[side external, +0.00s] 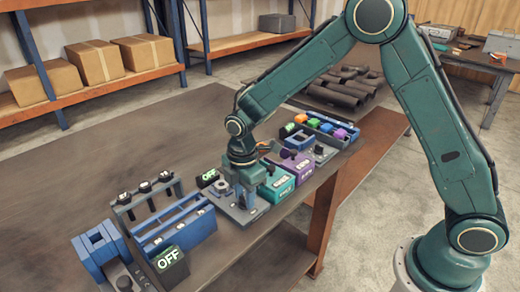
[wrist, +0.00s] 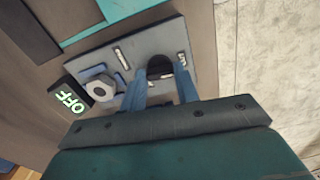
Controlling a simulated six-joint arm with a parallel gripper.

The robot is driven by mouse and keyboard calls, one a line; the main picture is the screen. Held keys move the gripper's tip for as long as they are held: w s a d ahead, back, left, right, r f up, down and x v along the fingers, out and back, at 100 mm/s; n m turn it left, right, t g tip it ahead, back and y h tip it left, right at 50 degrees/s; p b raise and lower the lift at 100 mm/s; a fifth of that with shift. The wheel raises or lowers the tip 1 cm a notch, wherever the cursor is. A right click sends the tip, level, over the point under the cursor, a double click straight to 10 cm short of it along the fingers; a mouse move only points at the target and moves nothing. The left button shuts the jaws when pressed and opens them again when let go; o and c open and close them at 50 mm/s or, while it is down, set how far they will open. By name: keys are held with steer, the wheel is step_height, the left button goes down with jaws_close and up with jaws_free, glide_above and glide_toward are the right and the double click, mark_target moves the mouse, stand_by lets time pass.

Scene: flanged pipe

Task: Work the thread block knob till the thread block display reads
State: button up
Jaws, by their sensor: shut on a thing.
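The thread block's grey plate (side external: 218,199) lies on the table under my gripper (side external: 245,190); its slotted face also shows in the wrist view (wrist: 118,52). A dark round knob (wrist: 160,68) stands on the plate between my two blue fingers (wrist: 162,82). My gripper is shut on this knob from above, and the fingers hide part of it. A grey hex nut (wrist: 100,89) sits in a blue holder beside it. A black display (wrist: 69,102) at the plate's edge reads OFF in green; it also shows in the side view (side external: 207,178).
Another display (side external: 170,262) reading OFF stands by a blue block (side external: 98,247) and a blue rack (side external: 175,226) at the front left. Teal (side external: 277,185) and purple (side external: 300,166) boxes stand close right of the plate. The table (side external: 100,150) is clear at the back left.

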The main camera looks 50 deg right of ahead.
steer(key=m, duration=0.6)
steer(key=shift+m, duration=0.3)
steer(key=m, duration=0.5)
steer(key=shift+m, duration=0.3)
steer(key=o, duration=1)
steer(key=shift+r, duration=0.2)
step_height(320, 180, up, 14)
steer(key=shift+f, duration=0.25)
